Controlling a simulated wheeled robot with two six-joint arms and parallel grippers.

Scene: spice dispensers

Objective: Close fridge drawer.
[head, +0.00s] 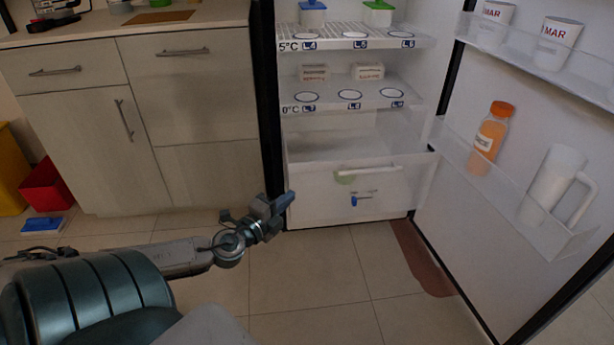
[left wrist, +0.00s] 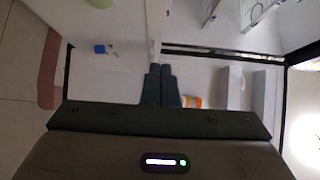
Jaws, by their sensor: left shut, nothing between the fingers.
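The fridge drawer (head: 310,185) is the translucent white bin at the bottom of the open fridge. Its front has a pale horizontal handle (head: 385,168) and stands forward of the shelves, with some of its inside showing from above. My left gripper (head: 285,203) is shut and empty, at the lower left corner of the drawer front. In the left wrist view, its closed fingers (left wrist: 160,85) point at pale fridge panels; I cannot tell if they touch. My right gripper is not in view.
The open fridge door (head: 520,90) stands at the right, with an orange-capped bottle (head: 490,138) and a white jug (head: 553,183) in its rack. Shelves (head: 350,90) hold small boxes above the drawer. Wooden cabinets (head: 200,100) stand left. The tiled floor in front is mostly clear.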

